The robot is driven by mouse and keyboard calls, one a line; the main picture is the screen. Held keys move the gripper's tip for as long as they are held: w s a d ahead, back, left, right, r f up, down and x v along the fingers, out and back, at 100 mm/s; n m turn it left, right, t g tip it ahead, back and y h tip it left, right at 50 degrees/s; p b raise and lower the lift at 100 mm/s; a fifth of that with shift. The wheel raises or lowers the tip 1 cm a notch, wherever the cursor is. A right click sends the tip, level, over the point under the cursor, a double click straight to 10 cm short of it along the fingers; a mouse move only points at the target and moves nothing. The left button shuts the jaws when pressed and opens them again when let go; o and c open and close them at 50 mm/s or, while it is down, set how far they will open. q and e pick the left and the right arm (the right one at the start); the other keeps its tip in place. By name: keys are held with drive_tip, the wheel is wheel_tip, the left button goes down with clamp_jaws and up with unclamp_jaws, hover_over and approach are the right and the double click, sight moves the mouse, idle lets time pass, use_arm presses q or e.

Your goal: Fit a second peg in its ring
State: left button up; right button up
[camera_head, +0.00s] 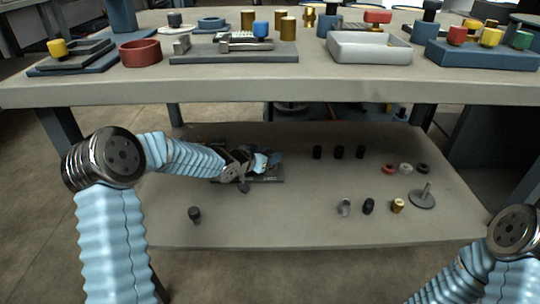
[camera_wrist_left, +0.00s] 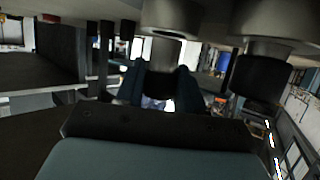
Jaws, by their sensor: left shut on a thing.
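My left gripper (camera_head: 255,165) reaches low over the lower shelf, at a dark flat block (camera_head: 272,179). Its fingers (camera_wrist_left: 160,85) are shut on a dark peg (camera_wrist_left: 172,50) in the left wrist view; the arm and fingers hide most of it in the head view. I cannot tell whether the peg sits in a ring. Another dark cylinder (camera_wrist_left: 260,78) stands beside it. Three black pegs (camera_head: 338,152) stand in a row right of the block. Red (camera_head: 389,169), white (camera_head: 406,168) and black (camera_head: 423,169) rings lie further right. My right gripper is out of view.
A silver (camera_head: 345,207), a black (camera_head: 368,206) and a brass piece (camera_head: 398,206) stand near the shelf's front, beside a round base with a post (camera_head: 422,200). A dark piece (camera_head: 195,215) stands front left. The upper bench (camera_head: 300,90) overhangs the shelf's back.

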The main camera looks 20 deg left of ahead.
use_arm(q)
drive_tip(key=shift+f+b, duration=0.55)
drive_tip(key=shift+f, duration=0.15)
idle(0.7)
drive_tip(key=o, duration=1.1)
drive_tip(key=p+v, duration=0.3)
drive_tip(key=v, duration=1.1)
drive_tip(key=shift+w+r, duration=0.1)
drive_tip(key=shift+r, duration=0.05)
